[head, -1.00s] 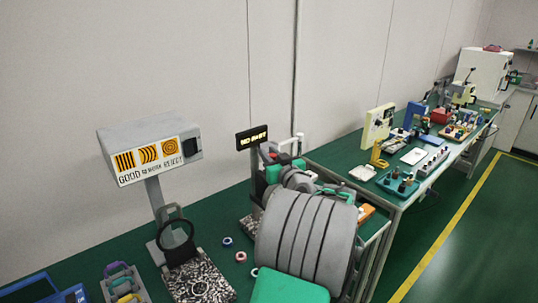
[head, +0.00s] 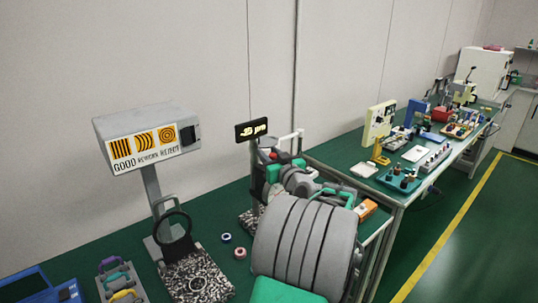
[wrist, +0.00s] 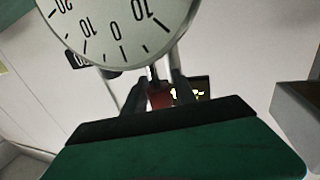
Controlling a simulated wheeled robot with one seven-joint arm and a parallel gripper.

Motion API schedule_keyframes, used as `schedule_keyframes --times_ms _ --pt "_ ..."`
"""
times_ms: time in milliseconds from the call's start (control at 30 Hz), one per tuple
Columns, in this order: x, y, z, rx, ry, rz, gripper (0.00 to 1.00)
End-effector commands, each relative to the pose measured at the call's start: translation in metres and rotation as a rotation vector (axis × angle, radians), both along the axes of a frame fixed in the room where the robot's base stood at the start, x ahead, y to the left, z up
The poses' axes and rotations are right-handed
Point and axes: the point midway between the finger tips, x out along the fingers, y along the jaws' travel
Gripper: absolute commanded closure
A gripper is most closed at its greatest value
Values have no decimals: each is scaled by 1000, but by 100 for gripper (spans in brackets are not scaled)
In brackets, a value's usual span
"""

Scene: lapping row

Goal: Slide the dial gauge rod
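The dial gauge (wrist: 112,25) fills the top of the wrist view, a white round face with black numbers, partly cut off. Below its face a thin pale stem runs down to a red part (wrist: 160,97). The dark fingers of my gripper (wrist: 160,90) stand on either side of this red part; whether they press on it is unclear. In the head view, my arm hides most of the gauge and my fingertips. A black readout (head: 251,131) stands behind, showing a value in µm. It is partly visible beyond my fingers in the wrist view.
A grey sign box (head: 146,138) marked GOOD, REWORK, REJECT stands left on a post. A speckled block (head: 193,270) carries a ring. A blue ring (head: 226,237) and a red ring (head: 239,253) lie on the green bench. A crowded second bench is at right.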

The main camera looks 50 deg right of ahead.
Motion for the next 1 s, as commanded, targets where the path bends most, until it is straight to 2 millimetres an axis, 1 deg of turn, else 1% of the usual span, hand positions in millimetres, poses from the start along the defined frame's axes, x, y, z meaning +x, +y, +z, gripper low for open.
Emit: schedule_keyframes --times_ms 33,100,133,333,400,467,700,800,900,1000 --pt "0 0 0 0 0 0 62" --pt "0 0 0 0 -1 0 56" --pt "0 0 0 0 -1 0 55" --pt "0 0 0 0 -1 0 55" --pt "-3 1 0 0 -1 -1 55" --pt "-9 4 0 -2 -1 -2 55" --pt "-53 26 -1 -2 -1 -5 55" --pt "-65 32 -1 -1 0 -4 55" --pt "-69 36 0 0 -1 -1 55" --pt "-70 36 0 0 0 0 55"
